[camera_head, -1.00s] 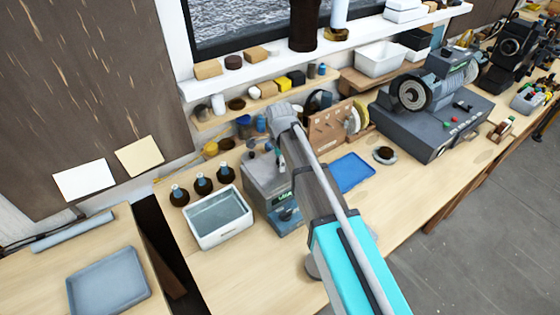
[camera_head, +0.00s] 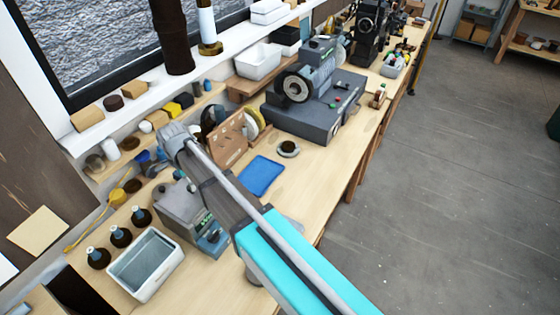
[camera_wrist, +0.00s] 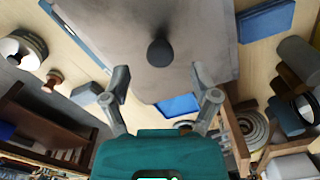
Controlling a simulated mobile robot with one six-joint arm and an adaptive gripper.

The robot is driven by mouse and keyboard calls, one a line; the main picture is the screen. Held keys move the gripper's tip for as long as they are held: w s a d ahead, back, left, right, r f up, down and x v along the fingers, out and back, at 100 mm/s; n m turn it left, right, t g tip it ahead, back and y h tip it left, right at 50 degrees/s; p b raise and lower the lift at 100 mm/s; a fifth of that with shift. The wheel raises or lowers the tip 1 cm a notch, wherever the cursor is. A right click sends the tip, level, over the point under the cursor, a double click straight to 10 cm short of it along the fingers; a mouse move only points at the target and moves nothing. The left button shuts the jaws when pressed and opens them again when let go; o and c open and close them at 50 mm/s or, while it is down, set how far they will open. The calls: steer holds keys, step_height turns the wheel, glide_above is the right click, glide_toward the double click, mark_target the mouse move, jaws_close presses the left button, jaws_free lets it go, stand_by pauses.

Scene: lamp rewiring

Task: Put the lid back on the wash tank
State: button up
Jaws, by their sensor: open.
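A grey box with a blue front panel (camera_head: 212,242), seemingly the wash tank, stands on the bench beside the white basin. In the wrist view a broad flat grey lid (camera_wrist: 120,35) with a round black knob (camera_wrist: 160,52) fills the top middle. It seems to lie over the box, but I cannot tell whether it is fully seated. My gripper (camera_wrist: 160,70) is open, its two fingers apart with the knob showing between and just beyond the tips. No contact with the knob is visible. In the head view my arm hides part of the box, and the fingers are hard to make out.
The white basin (camera_head: 146,264) and several dark bottles (camera_head: 120,236) stand left of the box. A blue tray (camera_head: 261,176) and a grinder (camera_head: 315,100) are to the right. A peg board (camera_head: 228,139) stands behind. Bare bench shows around the blue tray.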

steer(key=shift+r+p, duration=1.7)
steer(key=shift+r, duration=0.3)
steer(key=shift+d+r, duration=0.15)
steer(key=w+d+f+b, duration=0.2)
steer(key=d, duration=1.2)
steer(key=w+d+f+b, duration=0.2)
steer(key=w+d, duration=0.1)
steer(key=d, duration=1.2)
steer(key=shift+w+d+f, duration=0.15)
steer(key=shift+w+f, duration=0.05)
steer(key=shift+f, duration=0.05)
steer(key=s+d+f+n+b, duration=0.5)
steer(key=s+d+n, duration=0.6)
steer(key=s+d, duration=0.1)
steer(key=shift+s+d, duration=0.15)
steer(key=shift+d, duration=0.55)
